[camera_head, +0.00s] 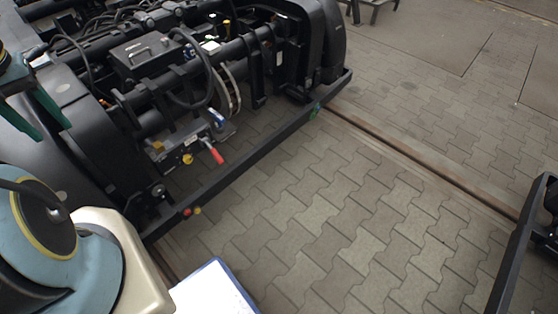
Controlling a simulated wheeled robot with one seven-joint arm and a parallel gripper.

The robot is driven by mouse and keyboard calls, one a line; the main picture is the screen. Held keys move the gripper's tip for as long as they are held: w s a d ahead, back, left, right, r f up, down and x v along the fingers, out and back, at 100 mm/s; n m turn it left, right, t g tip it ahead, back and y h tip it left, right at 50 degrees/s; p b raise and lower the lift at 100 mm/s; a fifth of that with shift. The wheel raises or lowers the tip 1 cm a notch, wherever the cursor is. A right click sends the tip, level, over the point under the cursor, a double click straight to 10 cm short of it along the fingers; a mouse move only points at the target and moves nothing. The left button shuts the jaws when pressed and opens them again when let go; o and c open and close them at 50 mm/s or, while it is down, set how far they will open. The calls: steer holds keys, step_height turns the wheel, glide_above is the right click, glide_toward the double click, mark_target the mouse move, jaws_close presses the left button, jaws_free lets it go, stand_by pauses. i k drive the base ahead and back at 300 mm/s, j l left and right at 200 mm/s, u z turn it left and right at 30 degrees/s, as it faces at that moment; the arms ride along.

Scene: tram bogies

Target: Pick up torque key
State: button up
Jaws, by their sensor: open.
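I cannot make out a torque key for certain in the head view. A red-handled part (217,156) sticks out low on the near side of the black bogie (150,110), and I cannot tell whether it is loose or fixed. My gripper (55,132) is at the left edge, with two dark green fingers apart and nothing seen between them. It is in front of the bogie's left part in the picture, well left of the red handle. Its upper part is cut off by the frame.
A black bar (250,155) runs along the bogie's near side. A white surface with a blue edge (212,290) shows at the bottom. A rail (430,170) crosses the paving (320,220), which is clear in the middle. Another black frame (515,250) stands at the right edge.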

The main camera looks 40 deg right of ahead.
mark_target(219, 120)
steer(key=z, duration=1.5)
steer(key=k+j+u, duration=0.1)
steer(key=k, duration=0.25)
steer(key=k+j+u, duration=0.1)
steer(key=k, duration=0.2)
steer(key=i+l+u, duration=0.1)
steer(key=u, duration=0.3)
steer(key=l+u, duration=0.1)
steer(key=u, duration=0.3)
steer(key=i+l+u, duration=0.1)
steer(key=u, duration=0.3)
steer(key=l+u, duration=0.15)
steer(key=u, duration=0.25)
steer(key=l+u, duration=0.4)
steer(key=l, duration=0.75)
steer(key=l+u, duration=0.35)
steer(key=l, duration=1.15)
steer(key=k+l, duration=0.15)
steer(key=l, duration=0.15)
